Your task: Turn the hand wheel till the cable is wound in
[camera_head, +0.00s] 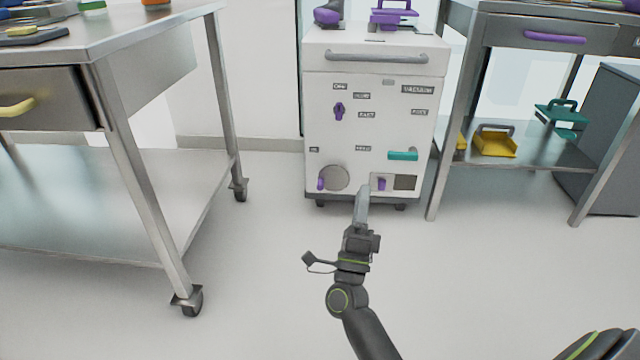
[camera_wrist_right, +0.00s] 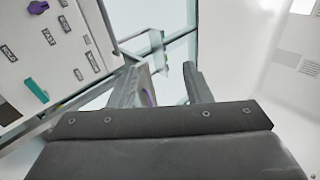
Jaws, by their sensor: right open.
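The white vacuum cabinet (camera_head: 385,135) stands between two metal tables in the head view. Its hand wheel (camera_head: 337,177) is a grey disc low on the front at the left, with a purple handle (camera_head: 320,184) at its left edge. My right gripper (camera_head: 362,192) is in front of the cabinet's lower part, right of the wheel and apart from it. In the right wrist view its fingers (camera_wrist_right: 166,86) are spread with nothing held between them. That view shows part of the cabinet front (camera_wrist_right: 50,50) at the left, without the wheel. I cannot make out a cable. My left gripper is not in view.
The cabinet front also has a purple knob (camera_head: 339,111), a teal handle (camera_head: 403,156) and a small purple lever (camera_head: 381,184) near a dark square. A wheeled metal table (camera_head: 150,35) stands left. The floor between is clear.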

